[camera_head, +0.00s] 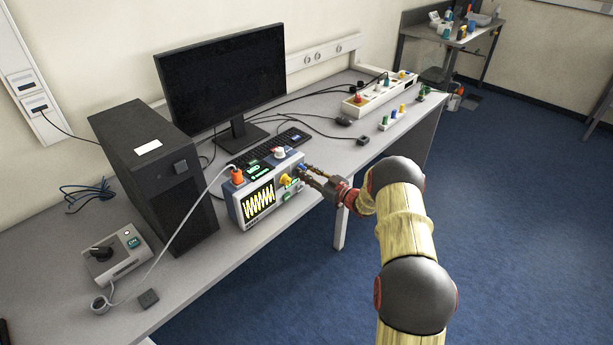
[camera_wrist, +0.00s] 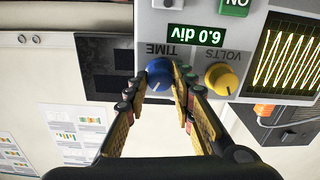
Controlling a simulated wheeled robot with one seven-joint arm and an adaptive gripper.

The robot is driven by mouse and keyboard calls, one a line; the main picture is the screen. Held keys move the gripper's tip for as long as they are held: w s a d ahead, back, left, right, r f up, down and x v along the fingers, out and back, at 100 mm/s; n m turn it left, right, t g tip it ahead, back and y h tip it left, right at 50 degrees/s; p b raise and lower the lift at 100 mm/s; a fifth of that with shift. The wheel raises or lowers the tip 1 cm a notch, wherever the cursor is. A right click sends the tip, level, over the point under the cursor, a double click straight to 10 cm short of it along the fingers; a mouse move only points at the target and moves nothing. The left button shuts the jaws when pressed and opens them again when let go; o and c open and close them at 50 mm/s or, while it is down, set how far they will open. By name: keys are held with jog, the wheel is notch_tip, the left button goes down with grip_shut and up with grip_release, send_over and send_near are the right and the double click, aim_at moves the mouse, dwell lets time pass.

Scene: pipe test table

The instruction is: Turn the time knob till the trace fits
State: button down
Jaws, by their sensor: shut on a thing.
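The oscilloscope (camera_head: 240,216) stands near the table's front edge, its screen (camera_head: 258,202) showing a yellow zigzag trace. The wrist view shows the device upside down, with part of the screen (camera_wrist: 287,55) and its dense trace at the right. The blue knob (camera_wrist: 158,74) sits beside the printed word TIME. My gripper (camera_wrist: 160,88) is shut on this blue time knob, one finger on each side. In the head view my gripper (camera_head: 304,172) reaches the panel from the right. A yellow knob (camera_wrist: 221,79) sits beside VOLTS.
A black computer tower (camera_head: 150,185) stands left of the oscilloscope, with a monitor (camera_head: 222,80) and keyboard (camera_head: 270,146) behind. A grey cable (camera_head: 183,226) runs along the front left to a small control box (camera_head: 115,255). The right finger is close to the yellow knob.

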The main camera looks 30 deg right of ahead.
jog(key=n+b, duration=0.6)
jog(key=n, duration=0.5)
jog(key=shift+a+f+b, duration=0.1)
jog(key=shift+f+b, duration=0.05)
jog(key=shift+b, duration=0.2)
dwell(0.4)
jog(key=c, duration=1.5)
grip_release()
jog(key=shift+s, duration=0.15)
jog(key=v, duration=1.1)
jog(key=shift+s, duration=0.35)
